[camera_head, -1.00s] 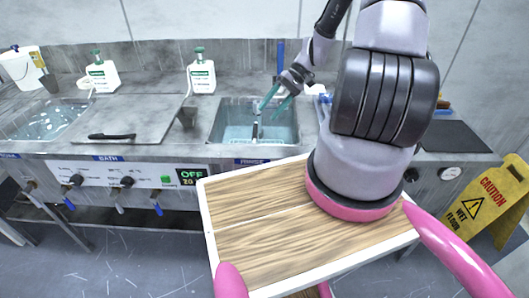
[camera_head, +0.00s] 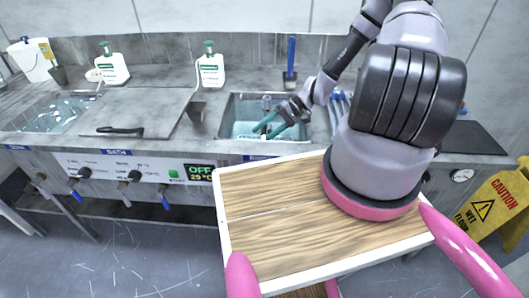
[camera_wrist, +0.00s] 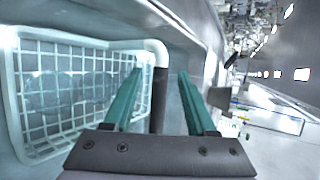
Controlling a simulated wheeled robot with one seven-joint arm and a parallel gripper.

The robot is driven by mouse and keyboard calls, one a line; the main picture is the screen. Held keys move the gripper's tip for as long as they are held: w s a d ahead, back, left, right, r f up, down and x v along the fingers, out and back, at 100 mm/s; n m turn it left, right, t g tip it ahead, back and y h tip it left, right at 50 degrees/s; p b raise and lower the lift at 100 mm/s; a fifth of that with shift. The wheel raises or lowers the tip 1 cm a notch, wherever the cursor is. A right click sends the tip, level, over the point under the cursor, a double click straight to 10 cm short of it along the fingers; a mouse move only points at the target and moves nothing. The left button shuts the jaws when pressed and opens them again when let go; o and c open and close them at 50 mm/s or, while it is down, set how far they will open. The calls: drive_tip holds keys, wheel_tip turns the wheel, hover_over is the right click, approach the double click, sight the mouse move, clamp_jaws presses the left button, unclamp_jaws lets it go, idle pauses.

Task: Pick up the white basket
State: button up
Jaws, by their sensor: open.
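The white basket (camera_wrist: 70,42) fills the left of the wrist view. It has a wire-grid wall, and its white tube handle bends to a dark grip (camera_wrist: 157,100). My gripper (camera_wrist: 159,72) has two teal fingers, apart and pointing away from the camera. The dark grip shows between them; I cannot tell whether either finger touches it. In the head view my gripper (camera_head: 269,128) reaches over the right sink basin (camera_head: 238,104). The basket is hard to make out there, behind and below the fingers.
White bottles with green caps (camera_head: 112,69) (camera_head: 211,70) stand behind the basins. A flat grey cover (camera_head: 150,107) with a black handle lies left of the right basin. A blue-handled tool (camera_head: 291,60) stands behind it. A yellow caution sign (camera_head: 490,210) is at right.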

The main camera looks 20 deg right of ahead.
drive_tip(key=x, duration=0.3)
drive_tip(key=shift+a+f, duration=0.1)
drive_tip(key=shift+a, duration=0.05)
clamp_jaws()
idle(1.3)
